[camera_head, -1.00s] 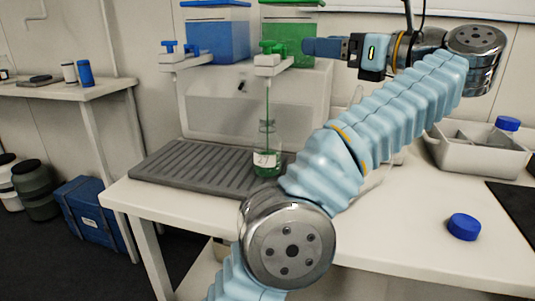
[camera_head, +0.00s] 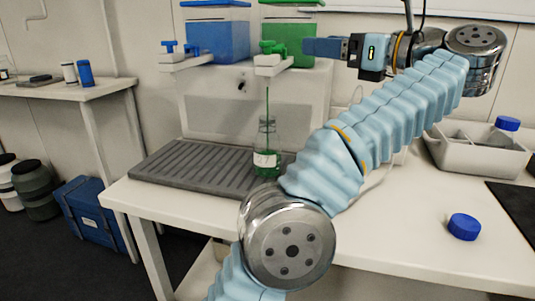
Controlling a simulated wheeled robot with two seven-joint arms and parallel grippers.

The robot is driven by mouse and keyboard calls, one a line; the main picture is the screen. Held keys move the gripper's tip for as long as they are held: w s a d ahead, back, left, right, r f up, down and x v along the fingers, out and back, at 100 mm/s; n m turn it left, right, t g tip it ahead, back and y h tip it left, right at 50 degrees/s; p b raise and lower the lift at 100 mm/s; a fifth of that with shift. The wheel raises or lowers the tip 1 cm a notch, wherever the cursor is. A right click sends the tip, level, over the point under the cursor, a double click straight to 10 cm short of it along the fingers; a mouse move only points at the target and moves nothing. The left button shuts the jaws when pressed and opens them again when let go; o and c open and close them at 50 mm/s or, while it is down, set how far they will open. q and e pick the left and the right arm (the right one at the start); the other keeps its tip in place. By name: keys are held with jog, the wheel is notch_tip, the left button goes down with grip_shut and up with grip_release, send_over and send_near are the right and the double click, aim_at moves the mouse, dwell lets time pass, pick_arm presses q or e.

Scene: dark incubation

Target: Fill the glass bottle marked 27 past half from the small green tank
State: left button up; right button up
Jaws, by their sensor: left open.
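The glass bottle (camera_head: 267,140) stands upright on the ribbed grey drip tray, below the green tap. Its white label is blurred now; it read 27 a second ago. Green liquid shows in its lower part; the exact level is hard to tell. A thin green stream (camera_head: 267,103) runs into its neck, its top end a little below the spout. The small green tank (camera_head: 293,37) sits on the dispenser with its green tap (camera_head: 272,48) in front. My left gripper (camera_head: 307,47) is open beside the tap, on its right. My right gripper is out of view.
A blue tank (camera_head: 217,42) with a blue tap (camera_head: 170,47) stands left of the green one. The ribbed tray (camera_head: 180,167) has free room left of the bottle. A blue cap (camera_head: 464,227) lies on the bench at right, near a white bin (camera_head: 450,157).

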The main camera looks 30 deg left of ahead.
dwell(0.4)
pick_arm(q)
jog(key=c, duration=0.5)
jog(key=w+a+r+m+t+h, duration=0.1)
jog(key=w+a+r+m+t, duration=0.15)
jog(key=a+r+t, duration=0.55)
jog(key=w+a+r+m+t, duration=0.1)
jog(key=a+r+m+t, duration=0.3)
jog(key=a+r+t, duration=0.4)
jog(key=shift+c, duration=0.2)
jog(key=m+g+h, duration=0.2)
jog(key=m+h, duration=1)
jog(key=h, duration=0.8)
send_near(261, 42)
jog(key=w, duration=0.4)
jog(key=w+d+p, duration=0.1)
jog(key=w, duration=0.3)
jog(key=w+d, duration=0.1)
jog(key=w, duration=0.3)
jog(key=shift+d+f+p, duration=0.1)
jog(key=shift+p, duration=0.2)
